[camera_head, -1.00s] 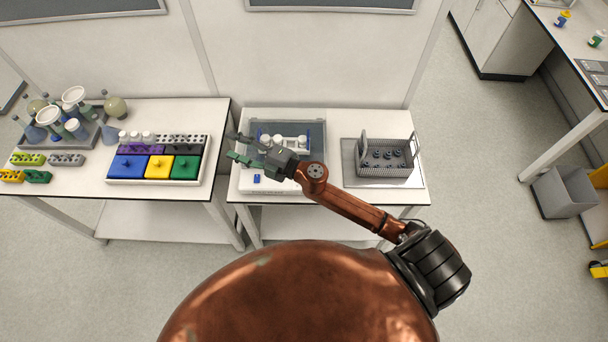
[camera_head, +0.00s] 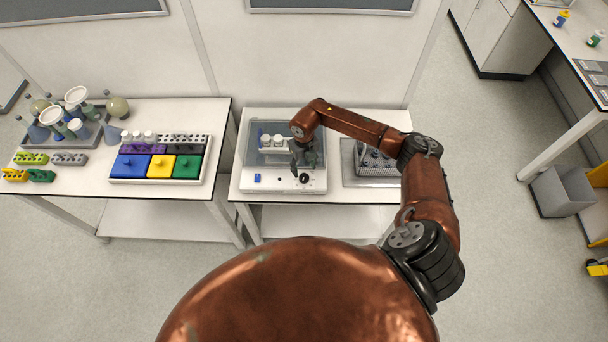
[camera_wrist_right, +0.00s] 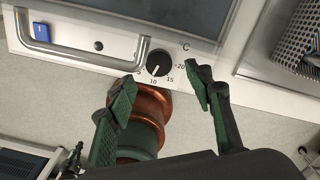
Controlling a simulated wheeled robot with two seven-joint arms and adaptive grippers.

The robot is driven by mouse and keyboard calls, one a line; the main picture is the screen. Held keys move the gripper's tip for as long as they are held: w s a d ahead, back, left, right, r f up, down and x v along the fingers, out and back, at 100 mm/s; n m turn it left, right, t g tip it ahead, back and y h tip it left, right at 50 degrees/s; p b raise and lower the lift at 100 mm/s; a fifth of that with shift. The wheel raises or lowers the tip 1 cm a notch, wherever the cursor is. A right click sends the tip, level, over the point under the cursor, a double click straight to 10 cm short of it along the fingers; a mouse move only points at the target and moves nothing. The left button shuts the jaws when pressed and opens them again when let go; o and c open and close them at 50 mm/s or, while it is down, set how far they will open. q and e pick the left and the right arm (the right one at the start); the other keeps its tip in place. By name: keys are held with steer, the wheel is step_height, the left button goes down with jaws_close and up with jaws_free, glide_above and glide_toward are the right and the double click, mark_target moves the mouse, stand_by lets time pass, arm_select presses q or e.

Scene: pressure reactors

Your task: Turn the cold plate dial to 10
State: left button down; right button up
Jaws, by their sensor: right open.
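The white cold plate box (camera_head: 262,180) stands on the middle table, its dark see-through cover (camera_head: 270,157) over white-capped vials. Its black round dial (camera_wrist_right: 158,63) is on the front panel, with a scale marked 5 to 20 °C. The dial's white mark points downward, near 10; the exact reading is too small to tell. My right gripper (camera_wrist_right: 160,88) is open and empty, its green-padded fingers spread on either side below the dial, not closed on it. In the head view the right gripper (camera_head: 304,165) hangs over the box's right front. My left gripper is not in view.
A metal handle (camera_wrist_right: 85,50) runs left of the dial, with a blue switch (camera_wrist_right: 41,32) beyond it. A wire basket (camera_head: 376,163) stands to the right, partly behind my arm. Colored blocks (camera_head: 160,163) and flasks sit on the left table.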

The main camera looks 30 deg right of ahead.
mark_target(304, 177)
step_height(304, 177, down, 6)
steer(key=shift+a+r+p, duration=0.1)
steer(key=shift+p, duration=0.35)
steer(key=shift+c, duration=0.2)
